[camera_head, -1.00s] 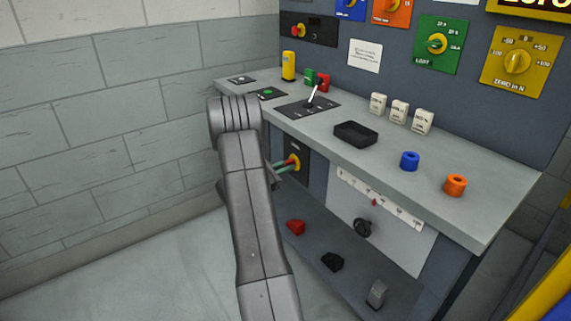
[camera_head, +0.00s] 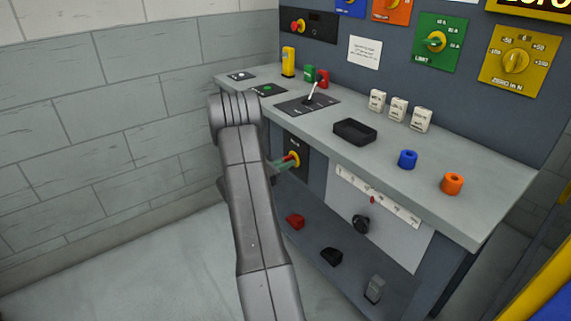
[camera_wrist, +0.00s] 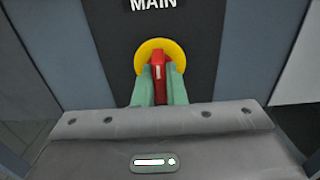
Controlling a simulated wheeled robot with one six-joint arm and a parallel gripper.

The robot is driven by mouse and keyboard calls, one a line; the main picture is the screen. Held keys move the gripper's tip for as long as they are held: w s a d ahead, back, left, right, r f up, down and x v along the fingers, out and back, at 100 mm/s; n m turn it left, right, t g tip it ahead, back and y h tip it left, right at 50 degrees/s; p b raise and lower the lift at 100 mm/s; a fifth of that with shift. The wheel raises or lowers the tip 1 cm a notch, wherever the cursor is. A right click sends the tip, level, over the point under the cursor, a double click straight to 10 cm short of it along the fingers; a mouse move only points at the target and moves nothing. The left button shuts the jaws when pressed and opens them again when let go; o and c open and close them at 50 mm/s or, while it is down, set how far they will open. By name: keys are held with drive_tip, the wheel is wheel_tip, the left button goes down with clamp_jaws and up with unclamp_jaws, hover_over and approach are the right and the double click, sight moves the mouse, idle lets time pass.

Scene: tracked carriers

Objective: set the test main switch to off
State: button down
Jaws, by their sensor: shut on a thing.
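The main switch is a red handle (camera_wrist: 158,66) on a yellow round plate (camera_wrist: 175,49), on a dark panel marked MAIN in the wrist view. The handle stands upright there, with its white mark near the top. My gripper (camera_wrist: 159,82) has its two green fingers closed on either side of the red handle. In the head view the yellow plate (camera_head: 294,160) shows on the bench front below the worktop, with my gripper (camera_head: 287,161) at it. My arm hides part of the panel, and the switch's position labels cannot be read.
The worktop (camera_head: 440,215) above carries a lever on a dark plate (camera_head: 322,101), a black tray (camera_head: 355,132), a blue ring (camera_head: 407,159) and an orange ring (camera_head: 452,184). A lower shelf holds a red piece (camera_head: 295,222) and a black piece (camera_head: 331,257). The floor at left is clear.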

drive_tip(key=c, duration=1.5)
unclamp_jaws()
drive_tip(key=shift+a, duration=0.1)
drive_tip(key=p+v, duration=0.1)
drive_tip(key=v, duration=1.2)
drive_tip(key=shift+s+a, duration=0.25)
drive_tip(key=shift+a, duration=0.05)
drive_tip(key=shift+d, duration=0.1)
drive_tip(key=b+x, duration=0.1)
drive_tip(key=x, duration=1.2)
drive_tip(key=shift+w+d, duration=0.3)
